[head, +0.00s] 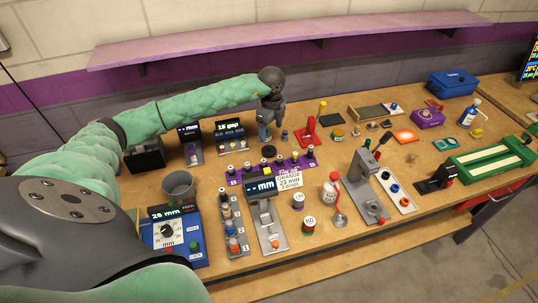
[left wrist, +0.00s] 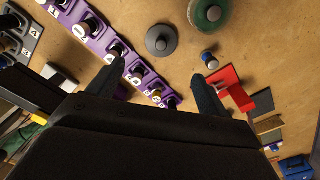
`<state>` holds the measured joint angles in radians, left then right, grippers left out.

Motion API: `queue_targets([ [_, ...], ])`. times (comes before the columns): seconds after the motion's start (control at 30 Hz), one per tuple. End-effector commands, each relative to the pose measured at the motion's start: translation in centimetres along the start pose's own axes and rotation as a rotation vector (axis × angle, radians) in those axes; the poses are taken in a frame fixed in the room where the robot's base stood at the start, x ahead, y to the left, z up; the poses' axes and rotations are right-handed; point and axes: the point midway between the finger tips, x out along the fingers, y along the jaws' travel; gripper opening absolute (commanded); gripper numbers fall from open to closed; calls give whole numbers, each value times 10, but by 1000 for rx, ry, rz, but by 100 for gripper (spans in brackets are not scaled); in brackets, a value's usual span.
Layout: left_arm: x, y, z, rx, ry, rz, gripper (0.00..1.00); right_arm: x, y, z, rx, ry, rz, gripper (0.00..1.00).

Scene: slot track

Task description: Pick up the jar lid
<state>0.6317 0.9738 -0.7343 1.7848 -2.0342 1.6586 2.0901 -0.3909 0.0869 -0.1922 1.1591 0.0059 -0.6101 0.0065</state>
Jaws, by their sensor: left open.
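A dark round disc with a small knob, which looks like the jar lid (head: 268,151), lies flat on the bench behind the purple rack. My left gripper (head: 265,130) is open and points down above the bench, just behind the disc. In the left wrist view its fingers (left wrist: 157,70) are spread and empty, with the disc beyond the gap and apart from both. My right gripper is not in view.
The purple rack (head: 295,164) with several knobbed pieces stands in front of the disc. A small blue-topped piece (head: 284,135) and a red stand (head: 310,132) are to its right. A green round item (left wrist: 207,13) lies near the disc. Bare wood surrounds the disc.

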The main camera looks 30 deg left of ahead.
Motion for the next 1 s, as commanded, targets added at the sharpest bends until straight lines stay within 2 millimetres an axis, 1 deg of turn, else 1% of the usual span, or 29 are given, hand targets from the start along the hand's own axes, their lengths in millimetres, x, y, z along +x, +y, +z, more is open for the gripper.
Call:
queue_targets([
  [0.03, 14, 0, 0, 0, 0, 0, 79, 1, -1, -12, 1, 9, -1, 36],
  [0.1, 20, 0, 0, 0, 0, 0, 79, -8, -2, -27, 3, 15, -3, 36],
  [0.2, 24, 0, 0, 0, 0, 0, 79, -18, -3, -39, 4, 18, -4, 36],
  [0.3, 27, 0, 0, 0, 0, 1, 79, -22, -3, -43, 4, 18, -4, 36],
  [0.37, 30, 0, 0, -1, 0, 2, 79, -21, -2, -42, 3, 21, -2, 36],
  [0.6, 48, 0, 0, 0, 1, 1, 79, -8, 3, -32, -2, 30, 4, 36],
  [0.77, 53, 0, 1, 0, 0, 0, 79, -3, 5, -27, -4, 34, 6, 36],
  [0.93, 63, 0, 3, 0, 0, 3, 79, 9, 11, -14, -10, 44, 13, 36],
  [1.0, 68, -1, 4, -1, 1, 2, 79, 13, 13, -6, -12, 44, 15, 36],
])
